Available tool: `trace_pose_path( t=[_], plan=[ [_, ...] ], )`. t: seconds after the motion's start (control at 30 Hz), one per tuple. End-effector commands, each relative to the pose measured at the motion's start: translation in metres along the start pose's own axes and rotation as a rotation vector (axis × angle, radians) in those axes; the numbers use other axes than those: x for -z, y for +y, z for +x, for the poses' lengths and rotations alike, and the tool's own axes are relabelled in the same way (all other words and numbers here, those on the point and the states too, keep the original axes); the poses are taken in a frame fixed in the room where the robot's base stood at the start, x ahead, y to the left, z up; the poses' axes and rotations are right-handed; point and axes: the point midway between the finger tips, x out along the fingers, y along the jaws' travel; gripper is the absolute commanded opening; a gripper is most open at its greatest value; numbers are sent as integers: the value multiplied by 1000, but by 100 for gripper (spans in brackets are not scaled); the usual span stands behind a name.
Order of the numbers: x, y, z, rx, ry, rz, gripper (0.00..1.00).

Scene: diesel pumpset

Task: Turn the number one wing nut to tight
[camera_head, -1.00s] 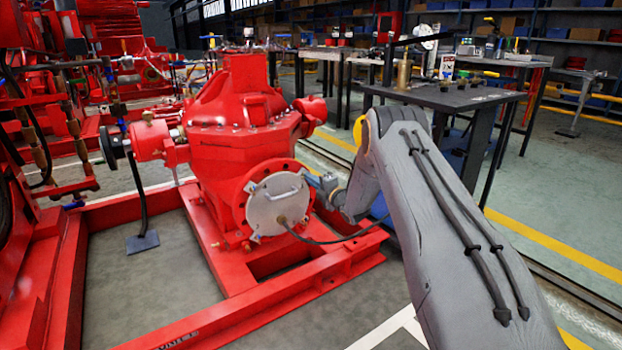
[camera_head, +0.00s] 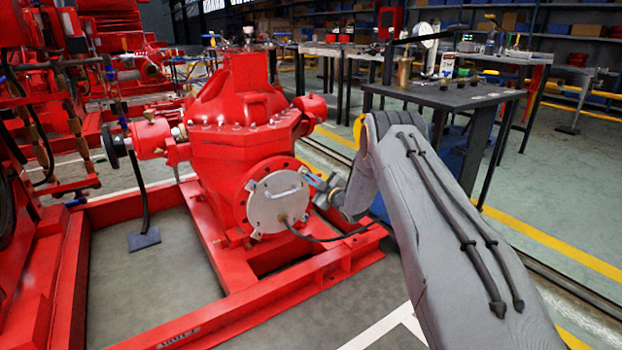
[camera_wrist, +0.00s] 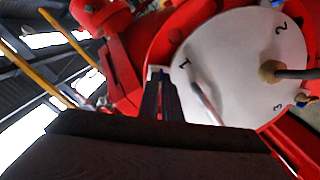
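The round pale cover plate (camera_head: 279,212) with a bar handle (camera_head: 283,194) sits on the red pump's flange. In the wrist view the plate (camera_wrist: 235,60) carries the numbers 1, 2 and 3. My gripper (camera_head: 314,181) is at the plate's right rim in the head view. In the wrist view my gripper's dark fingers (camera_wrist: 161,80) are close together beside the number 1. A small pale part, seemingly the number one wing nut (camera_wrist: 155,71), shows at the fingertips, mostly hidden. Whether the fingers grip it is unclear. Another wing nut (camera_wrist: 302,99) shows near the number 3.
A dark cable (camera_head: 325,240) runs from the plate's central fitting. The red base frame (camera_head: 290,280) surrounds the pump (camera_head: 232,150). A dark workbench (camera_head: 445,97) stands behind my arm at the right.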

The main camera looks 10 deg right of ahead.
Motion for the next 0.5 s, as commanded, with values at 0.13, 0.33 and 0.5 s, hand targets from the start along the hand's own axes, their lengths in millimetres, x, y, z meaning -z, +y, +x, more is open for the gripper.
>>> trace_pose_path(
  t=[0.13,0.33,0.5],
  plan=[
    [-1,-1,-1,1,-2,140,0],
    [-1,-2,-1,0,-2,330,0],
    [0,-3,-1,0,-2,491,0]
  ],
)
